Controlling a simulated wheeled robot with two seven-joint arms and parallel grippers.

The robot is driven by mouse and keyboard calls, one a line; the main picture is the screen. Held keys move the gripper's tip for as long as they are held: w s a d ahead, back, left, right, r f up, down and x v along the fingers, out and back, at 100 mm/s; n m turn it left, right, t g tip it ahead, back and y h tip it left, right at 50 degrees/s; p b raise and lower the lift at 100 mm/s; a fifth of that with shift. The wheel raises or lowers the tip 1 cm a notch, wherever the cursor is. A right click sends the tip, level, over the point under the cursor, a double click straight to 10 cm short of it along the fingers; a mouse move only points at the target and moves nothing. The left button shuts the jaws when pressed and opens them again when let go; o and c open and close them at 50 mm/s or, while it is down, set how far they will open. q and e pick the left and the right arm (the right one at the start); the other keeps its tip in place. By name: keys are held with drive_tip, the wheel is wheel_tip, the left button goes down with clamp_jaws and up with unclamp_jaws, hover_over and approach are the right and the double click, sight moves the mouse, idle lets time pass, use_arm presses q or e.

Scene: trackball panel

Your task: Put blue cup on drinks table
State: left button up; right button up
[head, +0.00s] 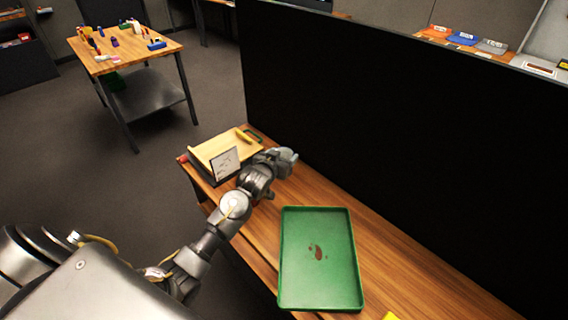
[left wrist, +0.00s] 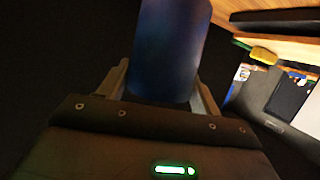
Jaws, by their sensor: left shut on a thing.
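In the left wrist view a dark blue cup (left wrist: 170,50) stands between the two fingers of my left gripper (left wrist: 165,85), which is shut on it. The cup's far end runs out of the top of that view. In the head view my left gripper (head: 284,160) is over the far part of the wooden table, close to the black partition. A small pale blue patch of the cup (head: 293,155) shows at its tip; the rest is hidden by the gripper. My right gripper is not in view. I cannot tell which table is the drinks table.
A green tray (head: 290,255) with a brown stain lies on the wooden table (head: 385,250). A wooden board (head: 212,147) and a small white sign (head: 225,164) are at its far end. A tall black partition (head: 390,130) borders it. Another table (head: 120,63) holding small objects stands across open floor.

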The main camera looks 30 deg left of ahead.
use_arm(q)
wheel_tip(320, 180, down, 3)
drive_tip(key=shift+f+p, duration=0.1)
drive_tip(key=shift+p, duration=0.3)
drive_tip(key=shift+f, duration=0.1)
